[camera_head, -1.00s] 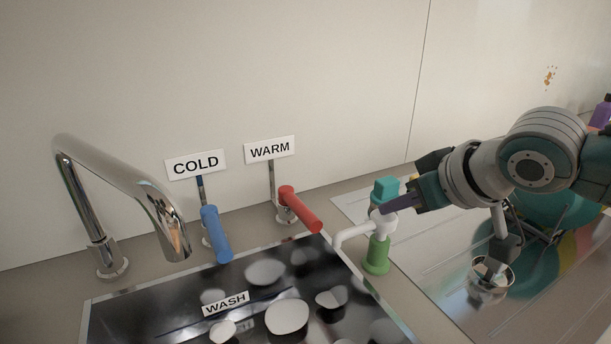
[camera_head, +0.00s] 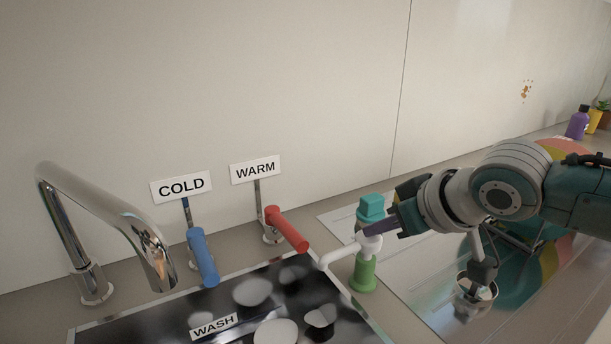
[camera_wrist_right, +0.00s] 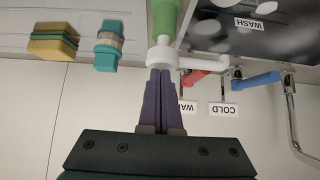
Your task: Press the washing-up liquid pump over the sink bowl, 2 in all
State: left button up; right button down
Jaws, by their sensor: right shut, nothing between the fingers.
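The washing-up liquid pump (camera_head: 365,274) is a green upright bottle with a white head and a white spout (camera_head: 334,257) reaching left over the sink's edge. It stands at the right side of the dark sink bowl (camera_head: 110,328), which carries a WASH label. My right gripper (camera_head: 368,230) is shut and empty, its purple fingertips at the top of the white pump head. In the right wrist view the fingertips (camera_wrist_right: 160,72) meet or nearly meet the white head (camera_wrist_right: 161,54); I cannot tell how far it is pressed. My left gripper is not in view.
A chrome faucet (camera_head: 75,235), a blue COLD lever (camera_head: 202,258) and a red WARM lever (camera_head: 287,229) stand left of the pump. A teal object (camera_head: 371,207) is behind it, and a yellow-green sponge (camera_wrist_right: 53,42) is nearby. A metal cup (camera_head: 476,290) and dish rack are right.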

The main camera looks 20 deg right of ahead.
notch_tip(320, 180, up, 4)
jog(key=p, duration=0.3)
jog(key=shift+s, duration=0.1)
pick_arm(q)
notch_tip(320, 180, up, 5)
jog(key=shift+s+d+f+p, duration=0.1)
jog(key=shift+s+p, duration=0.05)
jog(key=shift+p, duration=0.15)
pick_arm(e)
jog(key=v, duration=0.9)
jog(key=shift+s+f, duration=0.2)
jog(key=shift+s, duration=0.05)
jog(key=s+a+f+n+g, duration=0.1)
jog(key=s+a+f+g, duration=0.3)
jog(key=s, duration=0.5)
jog(key=s+a+f+g, duration=0.1)
jog(key=s+a, duration=0.6)
jog(key=s, duration=0.3)
pick_arm(q)
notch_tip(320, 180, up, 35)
jog(key=p, duration=3.4)
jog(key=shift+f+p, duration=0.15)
jog(key=shift+p, duration=0.15)
pick_arm(e)
notch_tip(320, 180, up, 34)
jog(key=shift+d+r, duration=0.15)
jog(key=shift+d, duration=0.15)
